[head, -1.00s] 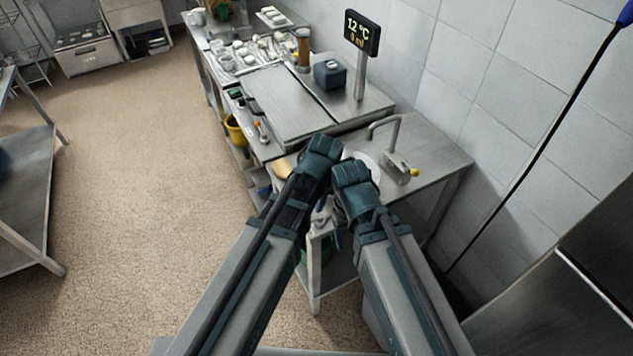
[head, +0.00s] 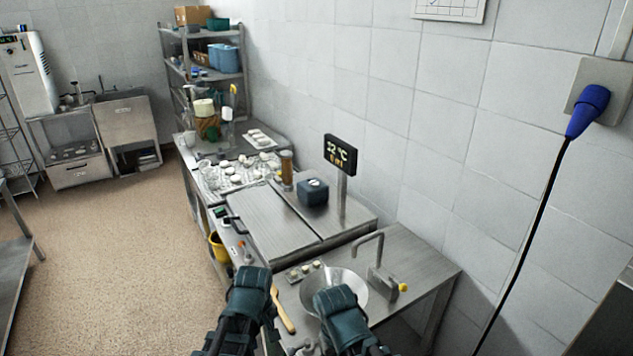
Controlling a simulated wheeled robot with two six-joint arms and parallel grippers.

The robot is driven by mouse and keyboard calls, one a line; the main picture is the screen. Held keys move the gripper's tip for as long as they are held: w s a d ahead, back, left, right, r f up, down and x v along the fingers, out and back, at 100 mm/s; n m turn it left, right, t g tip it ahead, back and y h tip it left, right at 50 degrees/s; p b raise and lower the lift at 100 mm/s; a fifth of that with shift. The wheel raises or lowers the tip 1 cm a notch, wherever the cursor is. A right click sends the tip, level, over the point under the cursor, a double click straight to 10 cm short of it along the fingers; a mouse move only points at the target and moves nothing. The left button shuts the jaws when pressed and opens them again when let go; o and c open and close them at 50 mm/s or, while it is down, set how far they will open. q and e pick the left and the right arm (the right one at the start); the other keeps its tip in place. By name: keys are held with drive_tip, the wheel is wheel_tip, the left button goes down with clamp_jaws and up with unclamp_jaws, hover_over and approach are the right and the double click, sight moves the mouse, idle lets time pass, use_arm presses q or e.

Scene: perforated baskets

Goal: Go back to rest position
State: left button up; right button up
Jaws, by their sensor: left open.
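My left gripper (head: 248,288) is at the bottom of the head view, left of centre. It is dark teal, seen from behind, and open, in front of the near bench's left edge. My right gripper (head: 341,312) is beside it to the right, in front of the round metal bowl (head: 349,283). Its fingers are hidden, so I cannot tell its jaw state. I see nothing held in either gripper. A wooden-coloured utensil (head: 282,308) lies between the two grippers.
A steel bench (head: 423,268) with a tap (head: 377,268) runs along the right wall. Behind it stand a display post (head: 341,190) and a dark box (head: 313,192). A blue plug (head: 588,110) hangs its cable at right. The floor (head: 110,265) at left is clear.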

use_arm(q)
drive_tip(key=s+a+m, duration=0.2)
drive_tip(key=a+m, duration=0.2)
drive_tip(key=m, duration=0.3)
drive_tip(key=s+d+f+m+g+b, duration=0.1)
drive_tip(key=s+d+f+m+b, duration=0.3)
drive_tip(key=d, duration=0.7)
drive_tip(key=shift+s+d+f+y+b, duration=0.25)
drive_tip(key=shift+s+f+y+b, duration=0.15)
drive_tip(key=shift+s+f+b, duration=0.45)
